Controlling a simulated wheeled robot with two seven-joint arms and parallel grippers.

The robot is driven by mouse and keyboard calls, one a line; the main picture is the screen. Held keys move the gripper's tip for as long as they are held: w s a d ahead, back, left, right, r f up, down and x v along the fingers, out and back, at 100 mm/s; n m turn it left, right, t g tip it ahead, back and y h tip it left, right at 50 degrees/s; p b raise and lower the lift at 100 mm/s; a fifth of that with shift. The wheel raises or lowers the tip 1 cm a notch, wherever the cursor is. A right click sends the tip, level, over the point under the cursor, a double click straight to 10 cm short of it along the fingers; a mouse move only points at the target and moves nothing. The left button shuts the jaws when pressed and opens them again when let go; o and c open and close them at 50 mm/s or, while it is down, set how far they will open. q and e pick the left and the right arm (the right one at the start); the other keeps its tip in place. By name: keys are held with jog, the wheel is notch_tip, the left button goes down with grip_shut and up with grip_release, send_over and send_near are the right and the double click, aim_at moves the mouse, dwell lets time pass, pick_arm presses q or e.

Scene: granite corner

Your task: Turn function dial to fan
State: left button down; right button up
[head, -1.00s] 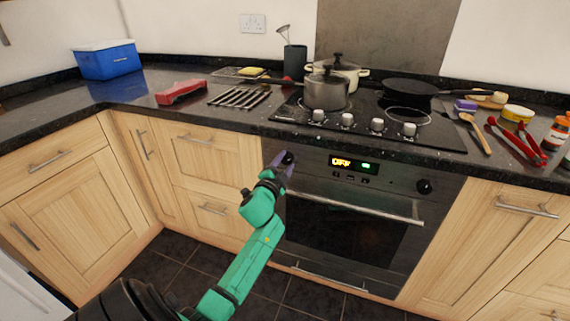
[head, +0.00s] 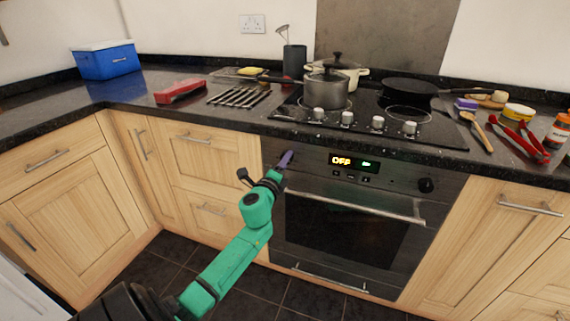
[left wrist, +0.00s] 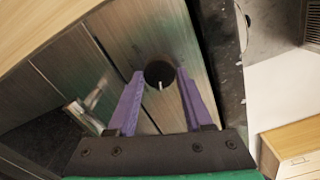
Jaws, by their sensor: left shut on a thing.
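The oven's left dial, the likely function dial, is a dark round knob (left wrist: 158,70) with a white mark pointing toward the bottom of the left wrist view. My left gripper (head: 288,156) is at the left end of the oven panel in the head view, where its purple fingers hide this dial. In the left wrist view its fingertips (left wrist: 160,77) are on both sides of the dial, shut on it. The oven display (head: 353,162) reads OFF in orange, with a small green sign beside it. A second black dial (head: 426,185) is at the panel's right end. My right gripper is out of view.
The oven door handle (head: 355,207) sticks out below the panel; it also shows in the left wrist view (left wrist: 84,117). The dark worktop edge (head: 365,146) overhangs above. Several hob knobs (head: 347,118) stand on the hob, with a lidded pot (head: 326,91) behind.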

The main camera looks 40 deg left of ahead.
pick_arm(q)
jog(key=shift+f+m, duration=0.1)
jog(key=shift+m, duration=0.8)
jog(key=shift+c, duration=1.6)
grip_release()
jog(key=shift+s, duration=0.1)
jog(key=v, duration=1.4)
jog(key=shift+s+b, duration=0.2)
jog(key=shift+b, duration=0.1)
jog(key=shift+d, duration=0.15)
